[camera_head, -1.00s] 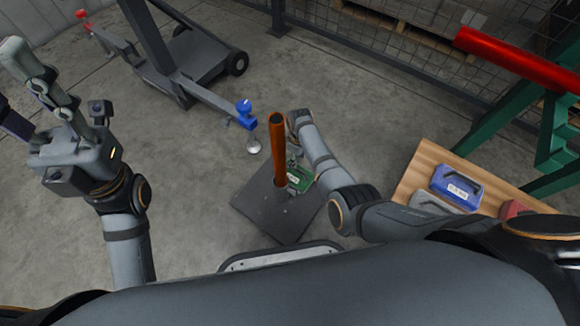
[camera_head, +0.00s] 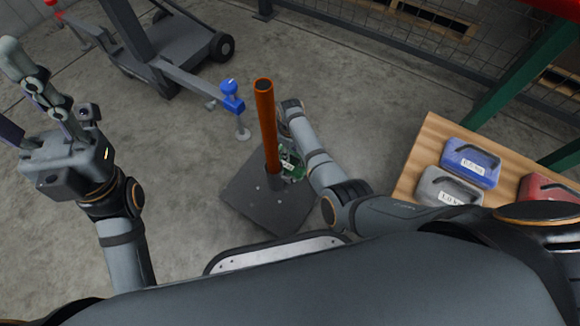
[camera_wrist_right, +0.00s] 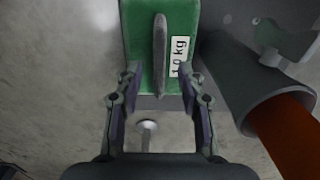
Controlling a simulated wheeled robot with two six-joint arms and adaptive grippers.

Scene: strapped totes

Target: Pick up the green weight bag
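The green weight bag (camera_wrist_right: 140,35) carries a white "10 kg" label and a dark raised handle (camera_wrist_right: 160,52). In the head view the bag (camera_head: 291,165) shows only in part, beside the orange post (camera_head: 266,125), at the dark base plate (camera_head: 245,198). My right gripper (camera_wrist_right: 160,75) is open in the wrist view. Its fingertips are apart on either side of the handle's near end, over the bag's near edge. I cannot tell whether they touch it. In the head view my arm hides most of this gripper. My left gripper (camera_head: 22,105) is open and empty at the far left.
A wooden table (camera_head: 425,150) at right holds a blue weight bag (camera_head: 470,163), a grey one (camera_head: 447,188) and a red one (camera_head: 545,190). A wheeled stand (camera_head: 165,50) with a blue-ended bar (camera_head: 231,97) stands behind the post. Floor between left gripper and plate is clear.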

